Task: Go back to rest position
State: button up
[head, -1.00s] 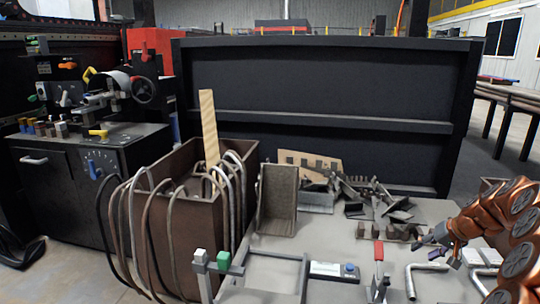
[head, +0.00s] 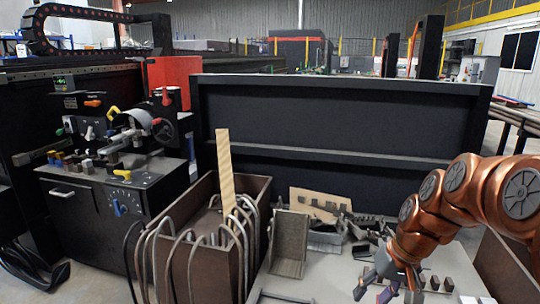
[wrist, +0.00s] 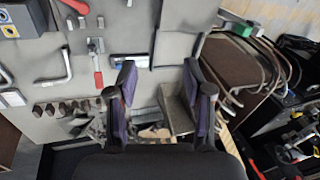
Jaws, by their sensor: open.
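My copper-coloured arm reaches in from the right in the head view. My gripper (head: 374,292) hangs over the front right part of the grey table (head: 330,288), pointing down and to the left. In the wrist view my gripper (wrist: 160,88) shows two dark fingers with purple pads, spread apart with nothing between them. The drag chain (head: 75,12) of the scene's name may be the black looped chain at the upper left of the head view, above the machine.
A brown bin (head: 185,215) with hanging grey hoses stands left of the table. A grey angled metal piece (head: 289,245) and several brackets lie on the table. A black panel (head: 340,125) stands behind. Red-handled clamps (wrist: 98,80) lie below my gripper.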

jog(key=s+a+r+g+h+p, duration=0.1)
jog(key=s+a+r+p, duration=0.1)
jog(key=s+r+p, duration=0.6)
jog(key=s+a+r+g+h+p, duration=0.2)
jog(key=s+r+p, duration=0.7)
jog(key=s, duration=0.8)
jog(key=shift+s+r+n+p, duration=0.2)
jog(key=shift+s+n+p, duration=0.15)
jog(key=shift+p, duration=0.5)
